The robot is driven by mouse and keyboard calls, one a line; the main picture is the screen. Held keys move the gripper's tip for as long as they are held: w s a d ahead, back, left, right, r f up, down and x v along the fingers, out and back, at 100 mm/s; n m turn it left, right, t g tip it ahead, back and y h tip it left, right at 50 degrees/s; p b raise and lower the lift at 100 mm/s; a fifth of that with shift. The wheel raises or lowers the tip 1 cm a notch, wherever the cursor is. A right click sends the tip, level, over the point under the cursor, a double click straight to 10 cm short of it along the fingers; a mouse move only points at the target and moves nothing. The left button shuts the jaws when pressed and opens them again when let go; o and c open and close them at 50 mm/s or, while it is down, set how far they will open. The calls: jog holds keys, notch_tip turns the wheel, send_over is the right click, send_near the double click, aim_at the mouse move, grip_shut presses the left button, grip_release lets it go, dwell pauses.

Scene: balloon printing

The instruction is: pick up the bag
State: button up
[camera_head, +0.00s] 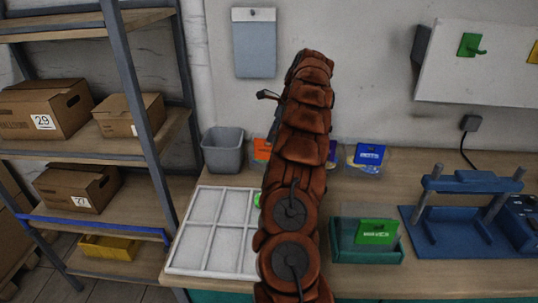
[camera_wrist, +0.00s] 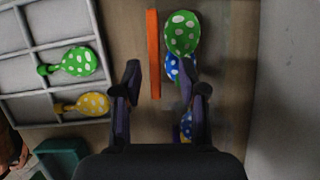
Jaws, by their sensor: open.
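Several small bags stand along the back of the table in the head view: an orange one (camera_head: 262,150), a purple one (camera_head: 332,150) mostly behind my arm, and a blue one (camera_head: 367,157). A green bag (camera_head: 377,231) sits in a clear-and-teal box. My gripper (camera_wrist: 161,72) is open in the wrist view; my arm hides it in the head view. A narrow orange strip (camera_wrist: 153,35) lies just ahead of the fingers, beside a green dotted balloon shape (camera_wrist: 182,33) and blue dotted ones. Whether these belong to one bag I cannot tell.
A white compartment tray (camera_head: 192,265) lies on the left; the wrist view shows green (camera_wrist: 74,62) and yellow (camera_wrist: 91,104) balloons in it. A grey bin (camera_head: 222,152) stands behind it. A blue press (camera_head: 460,215) is at right. Cardboard boxes (camera_head: 45,107) fill the left shelf.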

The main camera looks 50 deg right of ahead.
aim_at(265, 147)
jog(key=shift+w+a+f, duration=0.2)
jog(key=shift+f, duration=0.45)
jog(key=shift+w+a+f+p, duration=0.25)
jog(key=shift+a+f+p, duration=0.1)
jog(key=shift+f+p, duration=0.2)
jog(key=shift+w+a+f+p, duration=0.2)
jog(key=shift+a+f+p, duration=0.15)
jog(key=shift+f, duration=0.3)
jog(key=shift+p+x, duration=0.35)
jog(key=shift+x, duration=0.85)
jog(key=shift+d, duration=0.1)
grip_shut()
